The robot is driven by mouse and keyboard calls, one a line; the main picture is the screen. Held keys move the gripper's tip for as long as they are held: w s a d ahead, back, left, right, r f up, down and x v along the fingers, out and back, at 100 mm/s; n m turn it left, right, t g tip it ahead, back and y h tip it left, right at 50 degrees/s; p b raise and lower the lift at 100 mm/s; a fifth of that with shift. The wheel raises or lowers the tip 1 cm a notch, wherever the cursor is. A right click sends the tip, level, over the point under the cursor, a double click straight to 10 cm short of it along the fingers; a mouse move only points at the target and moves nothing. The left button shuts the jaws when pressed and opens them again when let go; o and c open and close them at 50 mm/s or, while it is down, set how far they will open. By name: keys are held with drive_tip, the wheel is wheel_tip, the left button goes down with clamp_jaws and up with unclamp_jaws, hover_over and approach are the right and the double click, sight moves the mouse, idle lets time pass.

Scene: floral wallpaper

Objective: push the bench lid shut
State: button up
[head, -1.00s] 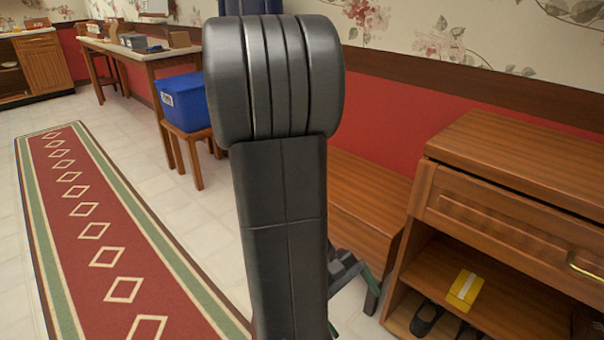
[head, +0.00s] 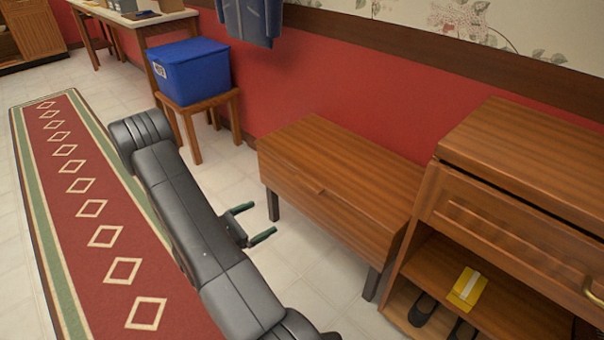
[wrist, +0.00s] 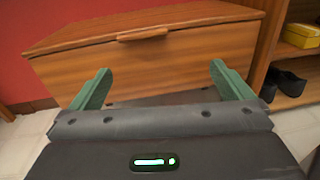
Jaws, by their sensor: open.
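The wooden bench (head: 330,185) stands against the red wall in the head view, with its lid (head: 340,150) lying flat on top and no open gap that I can see. The bench front (wrist: 150,70) and the lid's edge with a small handle lip (wrist: 142,34) fill the upper part of the wrist view. My gripper (head: 255,222) is in front of the bench, below lid height, with its two green fingers spread apart. In the wrist view my gripper (wrist: 160,85) is open and empty, facing the bench front. Whether a finger touches the bench cannot be told.
A wooden cabinet (head: 520,200) with shoes and a yellow box (head: 466,288) stands right of the bench. A blue bin (head: 188,70) sits on a stool to the left. A patterned runner rug (head: 90,210) lies on the open floor at left.

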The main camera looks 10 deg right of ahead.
drive_tip(key=w+d+f+n+t+p, duration=0.1)
drive_tip(key=w+d+t, duration=0.1)
drive_tip(key=w+d, duration=0.3)
drive_tip(key=shift+w+d+f+n+y, duration=0.2)
drive_tip(key=shift+w+f+n+y, duration=0.15)
drive_tip(key=shift+w, duration=0.7)
drive_tip(key=v, duration=1)
drive_tip(key=shift+b, duration=0.45)
drive_tip(key=shift+r, duration=0.1)
